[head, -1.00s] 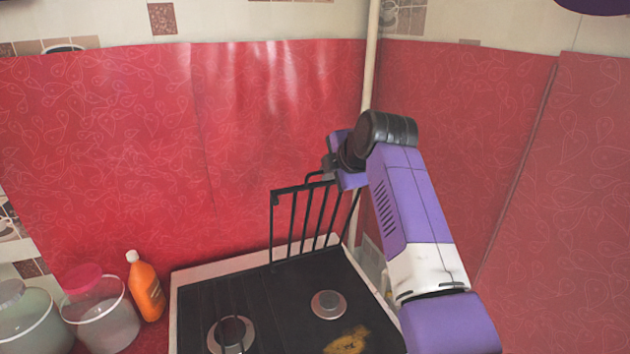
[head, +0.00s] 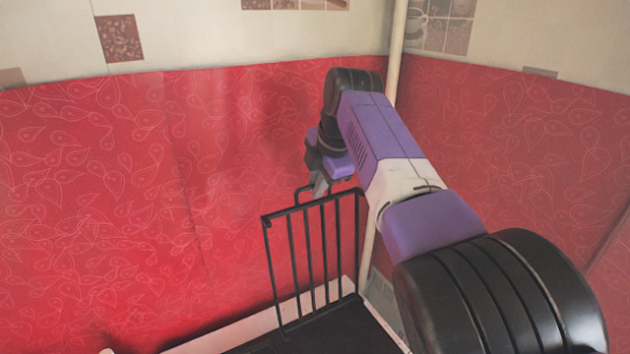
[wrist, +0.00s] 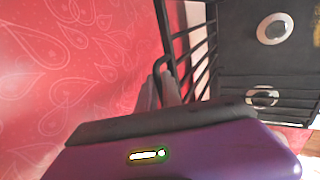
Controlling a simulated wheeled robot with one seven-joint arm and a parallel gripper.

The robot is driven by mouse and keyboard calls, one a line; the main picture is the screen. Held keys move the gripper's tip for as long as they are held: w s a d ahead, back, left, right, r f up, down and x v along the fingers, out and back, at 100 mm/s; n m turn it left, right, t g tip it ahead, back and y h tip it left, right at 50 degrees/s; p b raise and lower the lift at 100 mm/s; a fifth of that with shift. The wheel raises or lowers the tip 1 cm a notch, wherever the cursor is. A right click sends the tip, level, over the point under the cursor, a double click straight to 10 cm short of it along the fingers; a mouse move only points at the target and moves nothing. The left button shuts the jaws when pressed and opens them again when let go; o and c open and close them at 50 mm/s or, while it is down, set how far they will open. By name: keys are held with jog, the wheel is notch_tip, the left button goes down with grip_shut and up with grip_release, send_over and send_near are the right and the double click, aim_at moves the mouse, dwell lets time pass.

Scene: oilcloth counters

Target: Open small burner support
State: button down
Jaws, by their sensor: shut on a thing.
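The small burner support (head: 318,250) is a black barred grate standing raised, close to upright, at the back of the black stove top (head: 335,330). My gripper (head: 318,190) is at its upper edge, shut on the thin handle loop there. In the wrist view the support's bars (wrist: 200,60) run beside the fingers, and the gripper fingers (wrist: 160,88) close around the loop. The exact contact is small and partly hidden by the gripper body. Two round burners (wrist: 273,28) lie on the stove top in the wrist view.
A red patterned oilcloth wall (head: 110,220) stands close behind the support and my gripper. A pale vertical pipe (head: 396,60) runs up the corner just right of the gripper. The stove's white back edge (head: 230,335) lies below the grate.

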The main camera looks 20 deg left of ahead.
jog(key=shift+a+f, duration=0.25)
jog(key=shift+f, duration=0.05)
jog(key=c, duration=1.8)
grip_release()
jog(key=b+v, duration=0.3)
jog(key=v, duration=0.5)
jog(key=shift+w, duration=0.2)
jog(key=shift+a+r, duration=0.1)
